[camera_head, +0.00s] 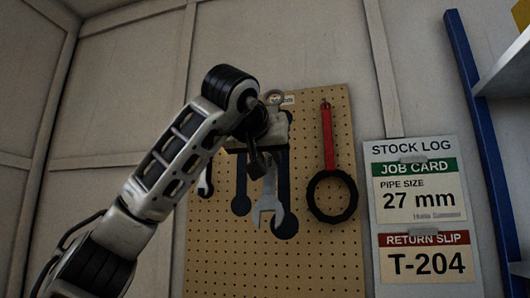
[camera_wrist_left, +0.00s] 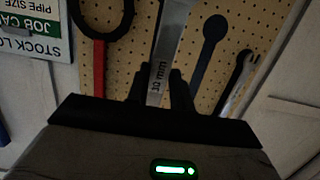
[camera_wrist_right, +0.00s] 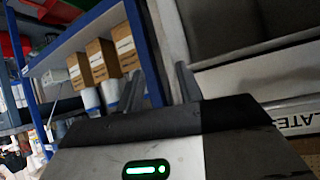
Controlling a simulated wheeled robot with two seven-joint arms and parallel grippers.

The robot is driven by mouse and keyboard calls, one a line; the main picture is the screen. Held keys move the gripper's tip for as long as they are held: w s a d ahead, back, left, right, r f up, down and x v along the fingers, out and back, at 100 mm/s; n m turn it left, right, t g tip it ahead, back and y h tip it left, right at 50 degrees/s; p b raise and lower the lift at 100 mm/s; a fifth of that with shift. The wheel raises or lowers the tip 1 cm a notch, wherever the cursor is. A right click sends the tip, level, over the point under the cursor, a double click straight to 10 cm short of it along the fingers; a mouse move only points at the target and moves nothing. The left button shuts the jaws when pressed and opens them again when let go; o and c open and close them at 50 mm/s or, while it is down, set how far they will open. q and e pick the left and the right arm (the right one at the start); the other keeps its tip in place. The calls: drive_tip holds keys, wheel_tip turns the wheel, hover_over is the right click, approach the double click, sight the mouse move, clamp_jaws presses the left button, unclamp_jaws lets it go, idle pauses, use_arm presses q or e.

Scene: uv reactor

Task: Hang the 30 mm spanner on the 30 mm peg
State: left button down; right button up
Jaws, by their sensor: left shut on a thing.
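My left gripper (camera_head: 258,165) is in front of the pegboard (camera_head: 320,260) and shut on the grey 30 mm spanner (camera_head: 267,206). The spanner hangs nearly upright, ring end up and open jaw down, overlapping a dark tool silhouette (camera_head: 286,226). Its "30 mm" mark shows between the fingers in the left wrist view (camera_wrist_left: 158,80). My arm and gripper hide the middle of the spanner and the peg area, so I cannot tell whether the ring is around a peg. My right gripper (camera_wrist_right: 158,85) is open and empty, away from the board.
A red-handled strap wrench (camera_head: 328,140) hangs right of the spanner. Another spanner (camera_head: 205,182) hangs at the left, partly behind my arm. An empty silhouette (camera_head: 241,190) lies between. A stock log sign (camera_head: 412,215) and blue shelf post (camera_head: 478,140) stand right.

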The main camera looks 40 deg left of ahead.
use_arm(q)
drive_tip(key=shift+r+p+x, duration=0.15)
drive_tip(key=shift+p+x, duration=0.3)
drive_tip(key=shift+x, duration=1.2)
drive_tip(key=shift+r+p+x, duration=0.15)
drive_tip(key=shift+p+x, duration=0.3)
drive_tip(key=shift+x, duration=1.15)
drive_tip(key=shift+w, duration=0.15)
use_arm(e)
drive_tip(key=shift+s+d+r, duration=0.1)
drive_tip(key=shift+d+r, duration=0.1)
use_arm(q)
drive_tip(key=shift+f, duration=0.1)
drive_tip(key=c, duration=1.1)
unclamp_jaws()
drive_tip(key=shift+c, duration=0.2)
drive_tip(key=shift+f, duration=0.15)
